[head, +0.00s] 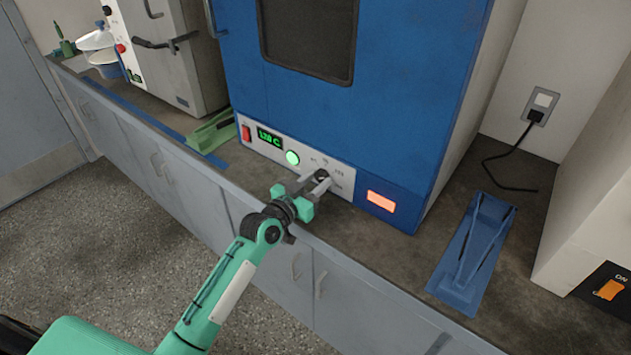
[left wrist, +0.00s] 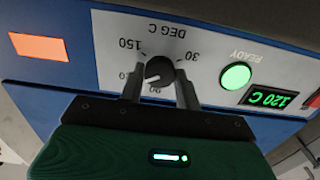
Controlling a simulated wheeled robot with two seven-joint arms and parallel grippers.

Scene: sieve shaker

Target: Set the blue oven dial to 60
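The blue oven (head: 395,75) stands on the counter, with a pale control panel along its lower front. Its dark round dial (head: 322,174) is partly hidden by my left gripper (head: 314,182) in the head view. The green display (left wrist: 269,98) reads 120 C. My left gripper's fingers (left wrist: 161,84) stand on either side of the dial, seemingly with small gaps. My right gripper is not in view.
A round green READY light (head: 292,158) and a red switch (head: 246,134) sit left of the dial; an orange lit panel (head: 381,201) sits right. A blue stand (head: 473,250) lies on the counter at right. A green stand (head: 212,132) lies left of the oven.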

